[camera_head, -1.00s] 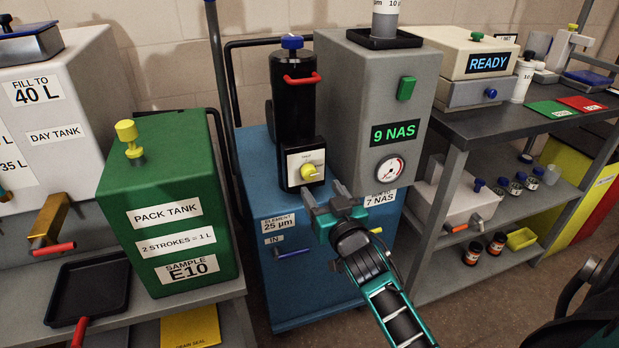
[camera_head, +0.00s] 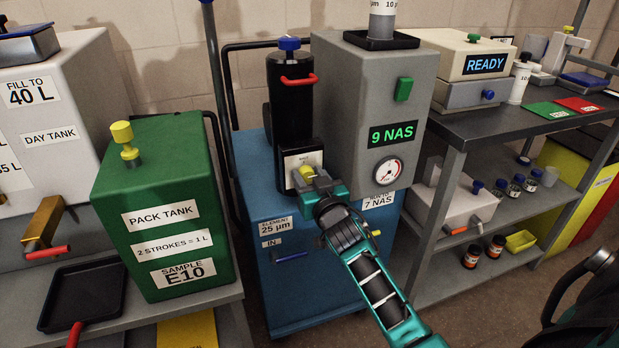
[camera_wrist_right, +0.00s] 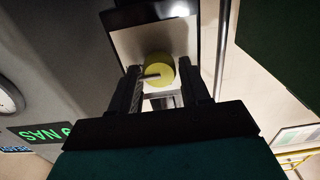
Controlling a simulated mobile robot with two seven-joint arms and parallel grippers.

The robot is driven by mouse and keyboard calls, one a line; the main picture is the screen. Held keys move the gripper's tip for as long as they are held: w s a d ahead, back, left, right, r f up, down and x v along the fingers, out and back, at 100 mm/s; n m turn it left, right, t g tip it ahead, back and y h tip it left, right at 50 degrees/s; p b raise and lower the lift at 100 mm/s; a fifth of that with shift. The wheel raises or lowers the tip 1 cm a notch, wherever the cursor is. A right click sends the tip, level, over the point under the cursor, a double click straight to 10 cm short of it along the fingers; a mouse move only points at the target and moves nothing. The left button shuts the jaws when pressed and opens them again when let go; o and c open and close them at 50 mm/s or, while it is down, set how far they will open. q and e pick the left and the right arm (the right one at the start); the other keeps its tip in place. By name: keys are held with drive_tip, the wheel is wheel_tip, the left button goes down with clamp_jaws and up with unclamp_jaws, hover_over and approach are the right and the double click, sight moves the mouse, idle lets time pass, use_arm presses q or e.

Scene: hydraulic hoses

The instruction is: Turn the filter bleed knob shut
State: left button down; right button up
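The black filter (camera_head: 291,107) stands on the blue cart, with a blue cap and a red handle near its top. A yellow knob (camera_head: 307,172) sits on a pale plate (camera_head: 290,161) low on its front. The plate's lettering is too small to read. My right gripper (camera_head: 311,181) is at the plate and partly covers the knob. In the right wrist view the yellow knob (camera_wrist_right: 158,68), with a small pale pointer, shows between the two fingers' far ends. The fingers (camera_wrist_right: 168,86) are apart, and contact with the knob is not clear. My left gripper is not visible.
A grey unit (camera_head: 365,110) with a "9 NAS" display and a gauge stands close to the right. The green pack tank (camera_head: 160,215) is at the left. The blue cart (camera_head: 300,290) has a blue lever marked IN. A shelf bench (camera_head: 480,130) is further right.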

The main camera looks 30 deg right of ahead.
drive_tip(key=c, duration=0.7)
